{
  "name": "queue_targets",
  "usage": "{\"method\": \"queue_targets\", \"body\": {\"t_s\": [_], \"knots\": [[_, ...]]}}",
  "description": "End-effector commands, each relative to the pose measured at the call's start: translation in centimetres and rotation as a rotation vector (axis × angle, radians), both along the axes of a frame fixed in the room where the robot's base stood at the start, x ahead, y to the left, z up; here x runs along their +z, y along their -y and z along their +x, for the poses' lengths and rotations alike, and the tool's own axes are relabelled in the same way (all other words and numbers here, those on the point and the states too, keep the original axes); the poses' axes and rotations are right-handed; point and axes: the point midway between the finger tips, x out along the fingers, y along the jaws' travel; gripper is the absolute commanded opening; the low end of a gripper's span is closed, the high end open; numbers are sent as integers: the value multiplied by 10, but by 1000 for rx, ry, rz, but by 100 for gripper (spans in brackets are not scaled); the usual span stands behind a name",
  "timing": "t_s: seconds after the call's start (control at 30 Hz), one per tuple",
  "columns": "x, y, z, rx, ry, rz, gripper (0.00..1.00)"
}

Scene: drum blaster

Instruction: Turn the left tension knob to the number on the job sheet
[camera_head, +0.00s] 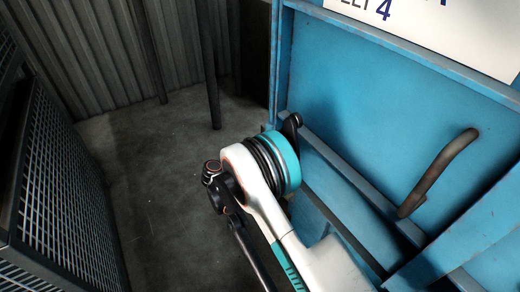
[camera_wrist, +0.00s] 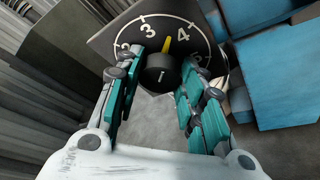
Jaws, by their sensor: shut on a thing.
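The tension knob (camera_wrist: 160,72) is black and round, with a short white line on its face. It sits between the fingers of my gripper (camera_wrist: 160,80), which is shut on it. A yellow pointer (camera_wrist: 167,44) points up between 3 and 4, nearer 4. In the head view my arm hides this area; the knob and fingertips do not show. I cannot identify the job sheet.
A blue machine housing (camera_head: 390,110) with a rusty curved handle (camera_head: 440,170) stands right of my arm. A white sign (camera_head: 440,25), cut off at the top, shows a 4. A mesh panel (camera_head: 60,190) stands at left. Grey floor (camera_head: 150,180) lies open between.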

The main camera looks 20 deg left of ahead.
Motion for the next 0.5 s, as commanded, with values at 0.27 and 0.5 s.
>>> {"method": "queue_targets", "body": {"t_s": [0.27,0.5], "knots": [[-2,1,-1,-1,123,143,12],[-3,1,-1,-1,182,213,12]]}}
